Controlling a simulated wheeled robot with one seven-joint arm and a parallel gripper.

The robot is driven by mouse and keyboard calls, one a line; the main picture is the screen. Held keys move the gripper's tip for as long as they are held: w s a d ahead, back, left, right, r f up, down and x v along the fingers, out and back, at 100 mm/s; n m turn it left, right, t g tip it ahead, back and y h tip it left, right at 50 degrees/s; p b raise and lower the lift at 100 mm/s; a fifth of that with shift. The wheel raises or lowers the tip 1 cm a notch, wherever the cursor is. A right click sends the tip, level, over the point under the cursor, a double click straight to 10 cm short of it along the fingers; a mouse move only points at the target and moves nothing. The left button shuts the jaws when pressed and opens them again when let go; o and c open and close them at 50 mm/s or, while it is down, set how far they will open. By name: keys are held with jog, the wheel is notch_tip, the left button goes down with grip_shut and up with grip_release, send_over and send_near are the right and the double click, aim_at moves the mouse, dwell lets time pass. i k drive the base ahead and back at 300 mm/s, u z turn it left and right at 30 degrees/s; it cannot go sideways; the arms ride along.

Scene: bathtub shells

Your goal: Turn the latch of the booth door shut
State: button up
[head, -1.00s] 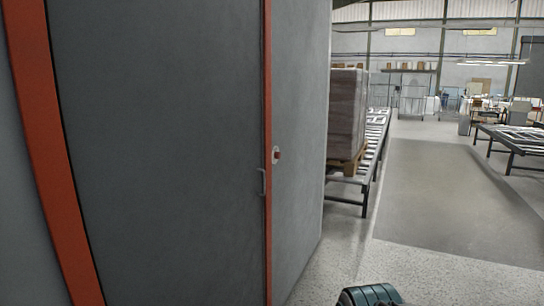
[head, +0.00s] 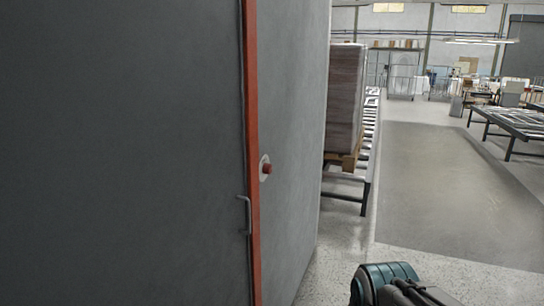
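The grey booth door (head: 120,150) fills the left of the head view and looks flush with its orange frame post (head: 252,120). A small grey bar handle (head: 246,214) sits at the door's right edge. A small red knob on a pale round plate, which looks like the latch (head: 266,168), is on the grey wall just right of the post. Its exact turn position is too small to tell. Part of my arm shows at the bottom, right of the booth and apart from it. My gripper's fingers are not visible.
The booth's grey side wall (head: 290,130) ends at a corner. Beyond it, a wrapped stack (head: 345,100) stands on a pallet on a roller conveyor (head: 368,150). Another conveyor table (head: 515,122) is at the right. The floor (head: 440,190) between them is clear.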

aim_at(267, 168)
jog(key=u, duration=0.15)
jog(key=i, duration=1.1)
jog(key=u, duration=0.2)
